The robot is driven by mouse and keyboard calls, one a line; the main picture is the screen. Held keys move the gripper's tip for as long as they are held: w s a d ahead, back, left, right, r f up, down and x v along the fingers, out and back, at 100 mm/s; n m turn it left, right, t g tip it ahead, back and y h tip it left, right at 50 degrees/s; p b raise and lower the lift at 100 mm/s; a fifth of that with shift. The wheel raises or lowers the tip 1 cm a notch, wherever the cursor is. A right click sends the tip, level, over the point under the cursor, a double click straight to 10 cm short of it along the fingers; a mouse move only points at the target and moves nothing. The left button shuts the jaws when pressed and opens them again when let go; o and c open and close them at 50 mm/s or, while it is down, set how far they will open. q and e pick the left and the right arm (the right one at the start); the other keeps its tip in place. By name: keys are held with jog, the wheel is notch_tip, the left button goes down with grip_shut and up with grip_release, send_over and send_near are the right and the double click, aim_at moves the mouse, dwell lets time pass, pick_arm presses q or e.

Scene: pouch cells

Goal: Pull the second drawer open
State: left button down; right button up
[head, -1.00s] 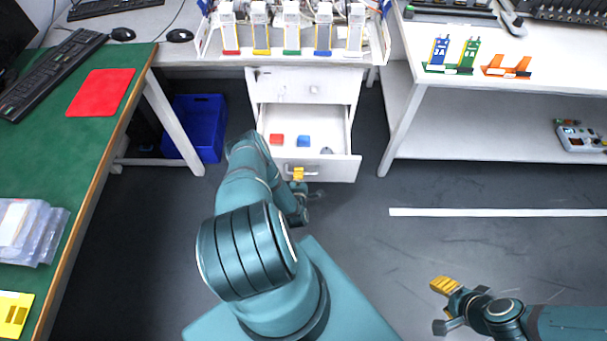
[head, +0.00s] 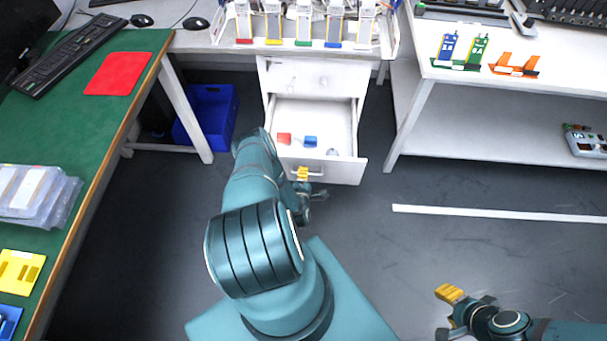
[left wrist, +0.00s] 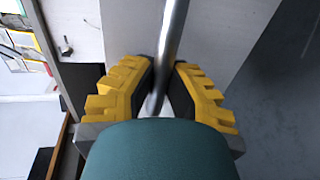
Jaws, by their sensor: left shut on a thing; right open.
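The second drawer (head: 347,168) of the white cabinet is pulled out, below the closed top drawer (head: 315,76). A red block (head: 284,139), a blue block (head: 310,141) and a small grey item (head: 332,152) lie inside it. My left gripper (head: 302,174) is at the drawer front, shut on its metal handle (head: 316,175). In the left wrist view the handle bar (left wrist: 171,45) runs between the yellow fingers of the left gripper (left wrist: 162,92). My right gripper (head: 447,314) is open and empty above the floor at the lower right.
A green-topped table (head: 130,125) stands at the left and a white bench (head: 425,85) at the right. A blue bin (head: 207,118) sits on the floor left of the cabinet. The floor right of the drawer is clear.

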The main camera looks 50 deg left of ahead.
pick_arm(q)
jog(key=c, duration=0.9)
grip_release()
jog(key=shift+c, duration=0.2)
jog(key=shift+d, duration=0.1)
jog(key=v, duration=1.2)
